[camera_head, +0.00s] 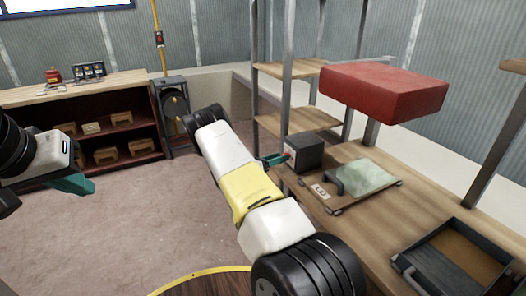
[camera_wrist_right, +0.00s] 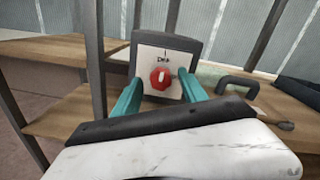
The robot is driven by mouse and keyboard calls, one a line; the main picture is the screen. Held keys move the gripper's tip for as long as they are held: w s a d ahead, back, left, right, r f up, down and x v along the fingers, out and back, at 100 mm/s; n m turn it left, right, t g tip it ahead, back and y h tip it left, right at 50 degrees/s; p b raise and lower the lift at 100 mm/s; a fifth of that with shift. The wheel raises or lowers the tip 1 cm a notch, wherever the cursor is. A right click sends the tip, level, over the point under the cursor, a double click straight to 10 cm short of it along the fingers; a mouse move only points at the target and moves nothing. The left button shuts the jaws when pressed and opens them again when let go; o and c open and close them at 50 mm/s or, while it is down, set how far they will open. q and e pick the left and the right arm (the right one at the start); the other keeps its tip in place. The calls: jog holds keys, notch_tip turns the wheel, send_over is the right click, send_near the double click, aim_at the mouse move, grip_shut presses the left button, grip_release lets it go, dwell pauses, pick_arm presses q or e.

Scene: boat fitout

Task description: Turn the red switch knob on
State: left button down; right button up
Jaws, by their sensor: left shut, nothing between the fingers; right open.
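The red switch knob (camera_wrist_right: 160,78) sits on a white plate on the front of a dark grey switch box (camera_head: 308,150). The box also shows in the right wrist view (camera_wrist_right: 195,48). A small dark label above the knob is too blurred to read. My right gripper (camera_wrist_right: 158,82) is open, with one teal finger on each side of the knob. I cannot tell whether either finger touches it. In the head view the right gripper (camera_head: 272,160) is close in front of the box. My left gripper (camera_head: 72,184) is shut and empty, far to the left over the floor.
The box stands on a wooden bench (camera_head: 340,225). Beside it is a board with a dark handle and a pale green sheet (camera_head: 368,176). Metal shelf posts stand near the box.

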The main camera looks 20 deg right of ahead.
jog(key=shift+w+d, duration=0.1)
jog(key=shift+d, duration=0.6)
grip_shut()
